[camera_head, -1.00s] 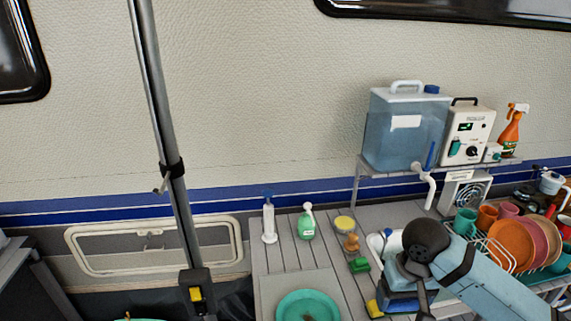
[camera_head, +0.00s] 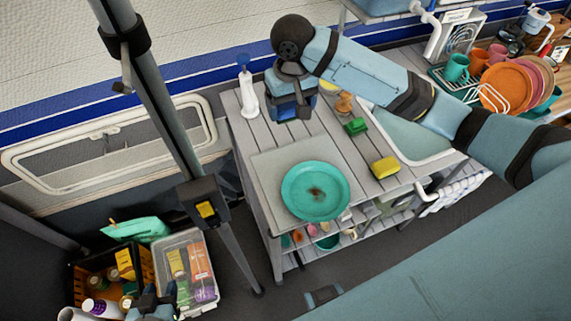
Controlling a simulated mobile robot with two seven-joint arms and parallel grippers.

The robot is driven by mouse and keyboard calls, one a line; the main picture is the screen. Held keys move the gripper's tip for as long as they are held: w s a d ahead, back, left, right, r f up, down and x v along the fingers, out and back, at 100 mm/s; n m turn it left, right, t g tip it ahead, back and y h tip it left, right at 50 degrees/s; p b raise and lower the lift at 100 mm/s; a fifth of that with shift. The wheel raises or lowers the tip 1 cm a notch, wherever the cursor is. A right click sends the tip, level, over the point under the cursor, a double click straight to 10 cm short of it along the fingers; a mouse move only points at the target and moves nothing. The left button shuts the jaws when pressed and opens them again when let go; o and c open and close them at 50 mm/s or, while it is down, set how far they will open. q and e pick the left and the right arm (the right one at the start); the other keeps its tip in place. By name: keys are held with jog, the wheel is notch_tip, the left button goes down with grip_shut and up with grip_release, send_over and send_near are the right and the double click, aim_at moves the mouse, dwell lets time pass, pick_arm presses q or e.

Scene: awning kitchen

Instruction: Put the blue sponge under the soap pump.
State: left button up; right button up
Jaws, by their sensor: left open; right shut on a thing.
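My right gripper (camera_head: 290,98) points down over the back left of the slatted counter. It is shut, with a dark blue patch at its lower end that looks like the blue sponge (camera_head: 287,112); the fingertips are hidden. A white pump bottle with a blue top (camera_head: 245,92) stands upright just left of it. The green bottle with a white pump is hidden behind my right gripper and arm. My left gripper (camera_head: 153,302) is low at the bottom left, open, beside a clear bin.
A green sponge (camera_head: 356,127), a yellow sponge (camera_head: 384,168) and a wooden brush (camera_head: 344,103) lie on the counter. A teal plate (camera_head: 315,191) is at the front. A dish rack (camera_head: 487,95) is at right. A pole (camera_head: 168,105) stands left of the counter.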

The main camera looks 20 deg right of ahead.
aim_at(289, 164)
jog(key=shift+w+a+f, duration=0.1)
jog(key=shift+w+f, duration=0.05)
jog(key=shift+f, duration=0.05)
notch_tip(289, 164, down, 20)
jog(key=shift+r, duration=0.25)
jog(key=shift+f, duration=0.1)
jog(key=o, duration=0.8)
